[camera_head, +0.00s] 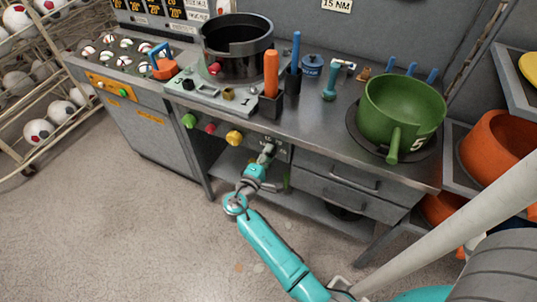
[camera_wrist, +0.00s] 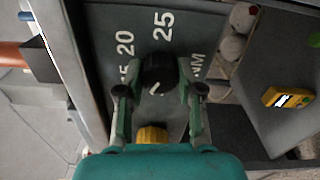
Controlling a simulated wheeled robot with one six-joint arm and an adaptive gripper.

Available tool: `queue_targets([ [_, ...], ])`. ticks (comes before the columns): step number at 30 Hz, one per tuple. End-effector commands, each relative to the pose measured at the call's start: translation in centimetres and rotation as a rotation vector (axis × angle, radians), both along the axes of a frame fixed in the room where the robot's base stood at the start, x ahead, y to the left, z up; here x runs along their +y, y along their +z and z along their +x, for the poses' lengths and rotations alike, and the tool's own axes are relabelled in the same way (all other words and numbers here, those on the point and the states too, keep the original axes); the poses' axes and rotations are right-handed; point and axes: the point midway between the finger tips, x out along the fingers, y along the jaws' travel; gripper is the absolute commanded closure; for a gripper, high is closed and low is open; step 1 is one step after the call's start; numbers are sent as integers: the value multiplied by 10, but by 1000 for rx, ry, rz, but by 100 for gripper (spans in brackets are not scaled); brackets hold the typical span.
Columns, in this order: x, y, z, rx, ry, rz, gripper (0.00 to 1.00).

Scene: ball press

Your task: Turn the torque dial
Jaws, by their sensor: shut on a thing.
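The torque dial (camera_wrist: 158,72) is a black round knob with a short white mark, on a grey panel with white numbers (camera_wrist: 163,25), seen in the wrist view. The numbers 20 and 25 and the letters NM are readable; another number is partly covered. The white mark sits low on the knob and slants. My gripper (camera_wrist: 160,88) has one finger on each side of the knob and is shut on it. In the head view my gripper (camera_head: 267,152) is at the bench front and hides the knob. The panel (camera_head: 279,149) shows beside it.
A sign (camera_head: 336,5) on the back wall reads 15 NM. Green, red and yellow knobs (camera_head: 234,138) line the bench front left of my gripper. Drawers (camera_head: 337,178) are to the right. A green pot (camera_head: 401,108) stands on the bench, its handle reaching over the front edge.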

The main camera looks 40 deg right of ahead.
Motion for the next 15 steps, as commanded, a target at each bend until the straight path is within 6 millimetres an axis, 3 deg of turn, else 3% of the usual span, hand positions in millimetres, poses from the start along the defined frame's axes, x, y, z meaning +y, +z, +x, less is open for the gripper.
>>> queue_targets([
  [15,0,-1,-1,-369,0,135,98],
])
